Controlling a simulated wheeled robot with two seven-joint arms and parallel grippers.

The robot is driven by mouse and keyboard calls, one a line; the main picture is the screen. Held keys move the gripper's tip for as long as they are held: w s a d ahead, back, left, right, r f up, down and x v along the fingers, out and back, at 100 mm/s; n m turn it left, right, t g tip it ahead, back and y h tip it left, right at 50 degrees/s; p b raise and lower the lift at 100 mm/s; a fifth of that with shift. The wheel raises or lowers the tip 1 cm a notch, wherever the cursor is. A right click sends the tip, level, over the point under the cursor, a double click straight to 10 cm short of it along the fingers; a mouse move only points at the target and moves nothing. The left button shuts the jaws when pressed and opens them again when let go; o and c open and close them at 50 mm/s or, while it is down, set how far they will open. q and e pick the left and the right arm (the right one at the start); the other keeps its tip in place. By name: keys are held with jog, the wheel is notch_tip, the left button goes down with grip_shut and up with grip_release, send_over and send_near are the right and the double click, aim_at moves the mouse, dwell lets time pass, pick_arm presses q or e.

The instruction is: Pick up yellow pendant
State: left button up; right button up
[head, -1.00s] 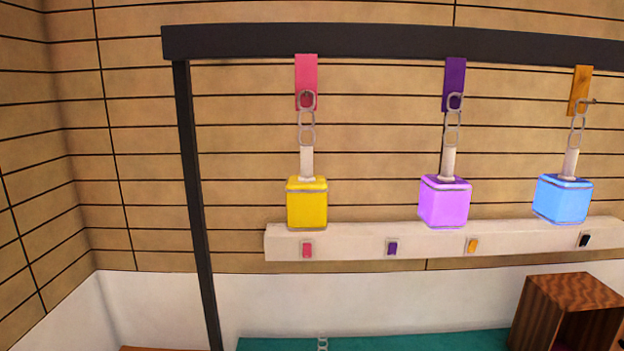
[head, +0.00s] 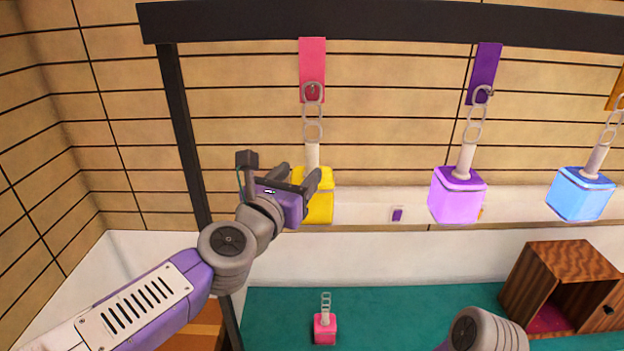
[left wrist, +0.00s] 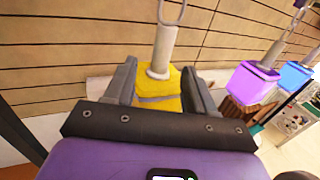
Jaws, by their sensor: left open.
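The yellow pendant (head: 320,208) hangs by a pale stem and chain links from a hook on the pink tab (head: 312,70). My left gripper (head: 298,178) is open in front of it and hides its left part in the head view. In the left wrist view the yellow pendant (left wrist: 160,100) shows between and beyond the two open fingers (left wrist: 160,88), with its pale stem rising above them. I cannot tell whether the fingers touch it. Part of my right arm (head: 485,332) shows at the bottom of the head view; its gripper is not in view.
A purple pendant (head: 457,194) and a blue pendant (head: 580,193) hang to the right from the dark overhead beam (head: 400,25). A pink pendant (head: 325,328) stands on the teal surface (head: 400,305) below. A wooden box (head: 560,290) stands at right. A dark post (head: 182,130) is at left.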

aim_at(310, 165)
pick_arm(q)
jog(key=shift+w+d, duration=0.55)
jog(key=shift+w, duration=0.15)
jog(key=x, duration=0.5)
jog(key=shift+a+f, duration=0.1)
jog(key=shift+f, duration=0.1)
jog(key=shift+c, duration=0.2)
grip_shut()
jog(key=shift+r, duration=0.1)
dwell(0.5)
